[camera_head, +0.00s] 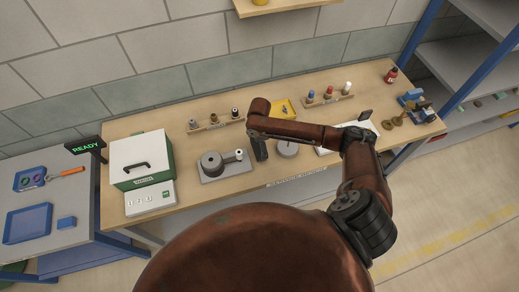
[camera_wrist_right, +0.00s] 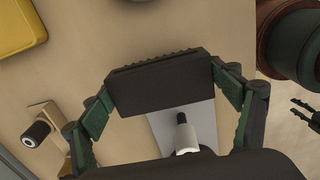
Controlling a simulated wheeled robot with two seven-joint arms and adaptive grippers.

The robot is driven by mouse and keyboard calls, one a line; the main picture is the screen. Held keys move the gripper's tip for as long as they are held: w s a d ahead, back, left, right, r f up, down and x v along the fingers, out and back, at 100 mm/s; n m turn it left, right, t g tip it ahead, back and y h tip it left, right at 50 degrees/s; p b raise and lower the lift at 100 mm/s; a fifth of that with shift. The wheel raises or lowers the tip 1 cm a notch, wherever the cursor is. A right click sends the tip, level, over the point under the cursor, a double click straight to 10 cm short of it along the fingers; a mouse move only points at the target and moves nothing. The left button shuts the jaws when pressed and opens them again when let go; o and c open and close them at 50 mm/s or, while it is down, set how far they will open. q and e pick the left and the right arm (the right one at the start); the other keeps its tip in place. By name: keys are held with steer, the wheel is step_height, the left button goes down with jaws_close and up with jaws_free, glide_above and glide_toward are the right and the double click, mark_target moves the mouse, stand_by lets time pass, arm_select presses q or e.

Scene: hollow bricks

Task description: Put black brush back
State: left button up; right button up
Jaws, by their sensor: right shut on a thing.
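The black brush (camera_wrist_right: 160,84) shows in the right wrist view as a dark block with a ribbed edge. My right gripper (camera_wrist_right: 160,92) is shut on it, with a green-sided finger at each end. In the head view my right gripper (camera_head: 261,151) hangs over the bench, right of the grey stand with a round drum (camera_head: 212,163); the brush is hard to tell from the fingers there. What looks like my left gripper (camera_wrist_right: 303,109) shows small at the right edge of the wrist view, its fingers apart and empty. It is not in the head view.
A wooden rack (camera_head: 217,123) with several small pieces stands behind the stand. A second rack (camera_head: 328,101) and a yellow tray (camera_head: 283,109) lie further right. A green and white box (camera_head: 142,160) stands at left. A wooden shelf (camera_head: 275,5) hangs above.

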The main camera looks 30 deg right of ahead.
mark_target(259, 146)
steer(key=shift+f, duration=1.25)
steer(key=shift+a+f, duration=0.1)
steer(key=o, duration=1.1)
step_height(259, 146, up, 12)
steer(key=shift+r+b, duration=0.15)
steer(key=shift+b, duration=0.2)
